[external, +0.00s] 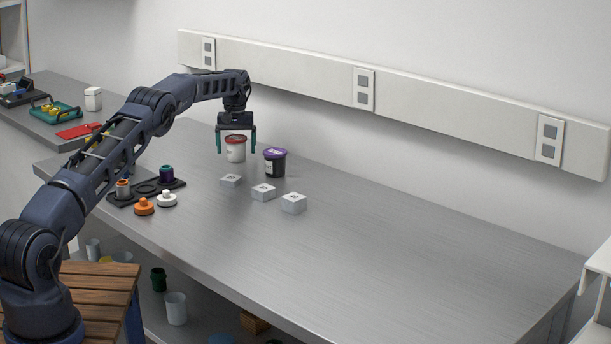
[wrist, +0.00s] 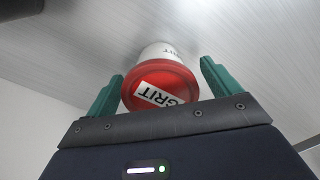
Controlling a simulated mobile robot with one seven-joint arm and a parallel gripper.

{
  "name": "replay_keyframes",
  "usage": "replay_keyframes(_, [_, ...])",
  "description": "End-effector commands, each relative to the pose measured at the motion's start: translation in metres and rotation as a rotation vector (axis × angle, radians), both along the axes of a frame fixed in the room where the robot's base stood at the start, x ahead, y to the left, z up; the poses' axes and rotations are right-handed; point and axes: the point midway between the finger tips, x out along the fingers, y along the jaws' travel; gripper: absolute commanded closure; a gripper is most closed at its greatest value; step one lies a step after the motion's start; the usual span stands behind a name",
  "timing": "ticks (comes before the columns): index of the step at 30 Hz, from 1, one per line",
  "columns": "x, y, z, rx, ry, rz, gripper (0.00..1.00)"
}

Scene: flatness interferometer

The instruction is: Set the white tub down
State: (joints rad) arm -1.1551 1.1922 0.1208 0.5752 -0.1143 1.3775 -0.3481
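The white tub (external: 236,152) has a red lid and stands upright on the metal bench, toward the back left. The wrist view shows its red lid (wrist: 150,79) with a label reading GRIT and its white side (wrist: 158,50) beyond. My gripper (external: 236,151) is pointing down over the tub. Its two green fingers are apart, one to each side of the lid in both views, with a visible gap on each side. The gripper is open and holds nothing.
A dark tub with a purple lid (external: 275,162) stands close to the right. Several pale blocks (external: 263,192) lie in front. A black holder (external: 147,190), with orange (external: 144,207) and white (external: 167,200) knobbed pieces before it, sits at front left. The bench's right half is clear.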

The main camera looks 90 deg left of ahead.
Motion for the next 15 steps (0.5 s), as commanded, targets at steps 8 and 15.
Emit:
replay_keyframes(8, [0.0,0.0,0.002,0.0,0.0,0.0,0.11])
replay_keyframes(15, [0.0,0.0,0.03,0.002,-0.001,0.0,0.11])
